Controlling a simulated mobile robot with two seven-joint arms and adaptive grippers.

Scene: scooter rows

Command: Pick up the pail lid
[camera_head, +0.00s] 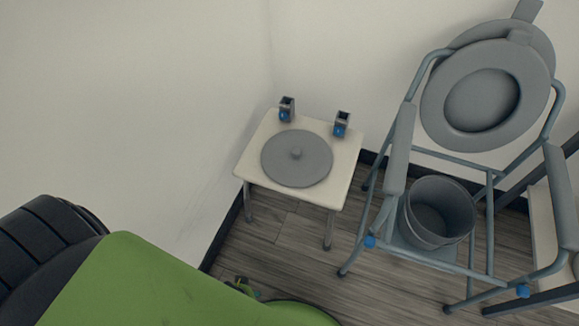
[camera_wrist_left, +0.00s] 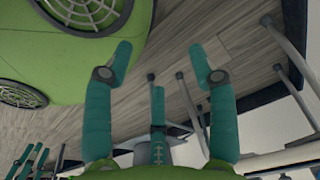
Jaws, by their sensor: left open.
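The pail lid (camera_head: 296,158) is a flat grey disc with a small round knob in its middle. It lies flat on a small white table (camera_head: 252,164) in the corner. The grey pail (camera_head: 438,212) stands open under the seat of the commode chair at the right.
Two small dark holders with blue marks, left (camera_head: 287,109) and right (camera_head: 341,123), stand on the table's back edge. The commode chair (camera_head: 398,160) with raised lid stands close at the table's right. Walls close off the left and back.

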